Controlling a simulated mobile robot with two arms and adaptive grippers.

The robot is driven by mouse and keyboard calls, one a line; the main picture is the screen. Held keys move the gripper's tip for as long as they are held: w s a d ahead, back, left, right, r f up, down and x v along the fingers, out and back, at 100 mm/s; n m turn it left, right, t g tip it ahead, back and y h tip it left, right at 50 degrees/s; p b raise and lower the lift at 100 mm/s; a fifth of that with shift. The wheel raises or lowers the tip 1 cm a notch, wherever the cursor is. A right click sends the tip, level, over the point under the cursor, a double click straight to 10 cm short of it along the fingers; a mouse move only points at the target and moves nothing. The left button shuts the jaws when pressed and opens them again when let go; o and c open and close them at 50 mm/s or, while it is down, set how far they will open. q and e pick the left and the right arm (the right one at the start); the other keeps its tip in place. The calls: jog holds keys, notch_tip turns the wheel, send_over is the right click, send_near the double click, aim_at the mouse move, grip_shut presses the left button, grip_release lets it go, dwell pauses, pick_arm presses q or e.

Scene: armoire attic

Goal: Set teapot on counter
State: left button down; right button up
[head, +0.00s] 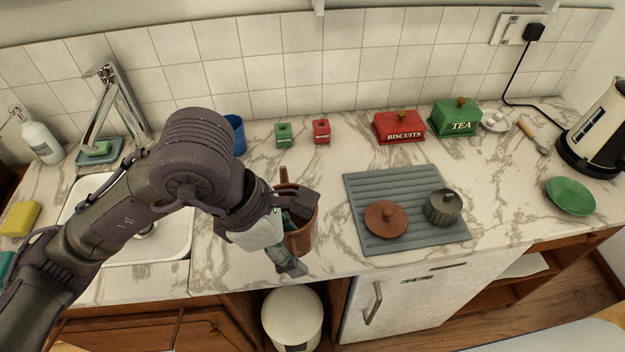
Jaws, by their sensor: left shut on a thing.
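My left gripper (291,238) reaches in from the left and is shut on a reddish-brown pot (306,236) near the front edge of the marble counter (335,150). The gripper hides much of the pot, and a narrow brown part (283,177) rises behind it. I cannot tell for sure that this pot is the teapot, or whether it touches the counter. A round brown lid-like piece with a knob (386,219) lies on the grey ribbed mat (363,187). My right gripper is not in view.
A dark grey lidded pot (443,208) stands on the mat. Red biscuits (399,128) and green tea (456,120) boxes stand behind. A green plate (570,195) and kettle (596,128) are at right, the sink (172,238) at left.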

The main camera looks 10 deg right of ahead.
pick_arm(q)
jog(key=shift+d, duration=0.2)
jog(key=w+f, duration=0.1)
jog(key=w, duration=0.1)
jog(key=w+a+f+p, duration=0.1)
jog(key=w, duration=0.1)
jog(key=w+a+f, duration=0.1)
jog(key=w, duration=0.1)
jog(key=shift+w+a+f+p, duration=0.1)
jog(key=shift+a+f+p, duration=0.15)
jog(key=shift+p, duration=0.1)
jog(key=w+f, duration=0.1)
jog(key=f, duration=0.1)
jog(key=w+f+p, duration=0.1)
jog(key=w+f, duration=0.1)
jog(key=w+f+p, duration=0.1)
jog(key=f, duration=0.1)
jog(key=shift+w+a+f, duration=0.4)
jog(key=shift+f, duration=0.2)
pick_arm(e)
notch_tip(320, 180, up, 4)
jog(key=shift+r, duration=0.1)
pick_arm(q)
jog(key=shift+f, duration=0.1)
